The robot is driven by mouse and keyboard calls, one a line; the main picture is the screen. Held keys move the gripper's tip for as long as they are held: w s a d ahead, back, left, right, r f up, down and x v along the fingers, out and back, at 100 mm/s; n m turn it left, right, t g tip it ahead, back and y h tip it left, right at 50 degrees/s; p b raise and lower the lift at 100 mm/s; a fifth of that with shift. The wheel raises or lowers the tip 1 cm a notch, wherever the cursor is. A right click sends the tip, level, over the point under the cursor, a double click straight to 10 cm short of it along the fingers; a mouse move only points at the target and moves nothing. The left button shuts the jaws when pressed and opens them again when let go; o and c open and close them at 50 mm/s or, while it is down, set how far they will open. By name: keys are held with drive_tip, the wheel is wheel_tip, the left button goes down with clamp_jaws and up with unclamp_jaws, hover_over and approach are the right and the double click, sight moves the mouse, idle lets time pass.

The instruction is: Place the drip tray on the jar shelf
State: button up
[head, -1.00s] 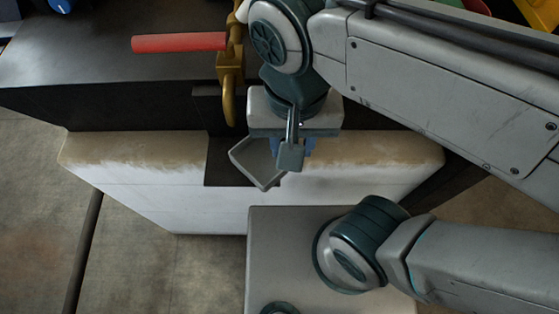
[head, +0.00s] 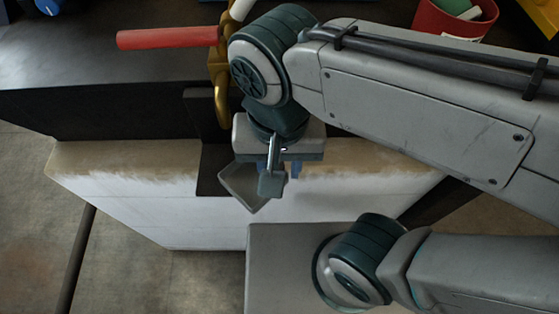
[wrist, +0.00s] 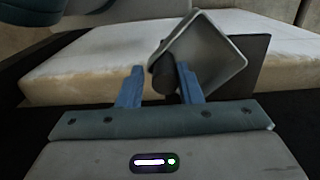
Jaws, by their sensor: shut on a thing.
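The drip tray is a small grey square dish with raised walls (head: 240,188), tilted in the head view. In the wrist view, the tray (wrist: 212,55) has a dark round knob that sits between my gripper's blue fingers (wrist: 158,80). My gripper (head: 282,172) is shut on this knob and holds the tray in front of the white block. A dark flat plate (head: 210,172) behind the tray may be the jar shelf; I cannot tell for sure. It also shows in the wrist view (wrist: 258,58), partly hidden by the tray.
A white block with a tan worn top edge (head: 110,165) runs across the middle. Behind it is a dark counter (head: 80,75) with a brass fitting (head: 220,90) and red handle (head: 165,38) close to my arm. A red tub (head: 450,22) stands at back right.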

drive_tip(key=o, duration=1.1)
drive_tip(key=shift+o, duration=0.2)
wheel_tip(320, 180, up, 12)
drive_tip(key=shift+r, duration=0.15)
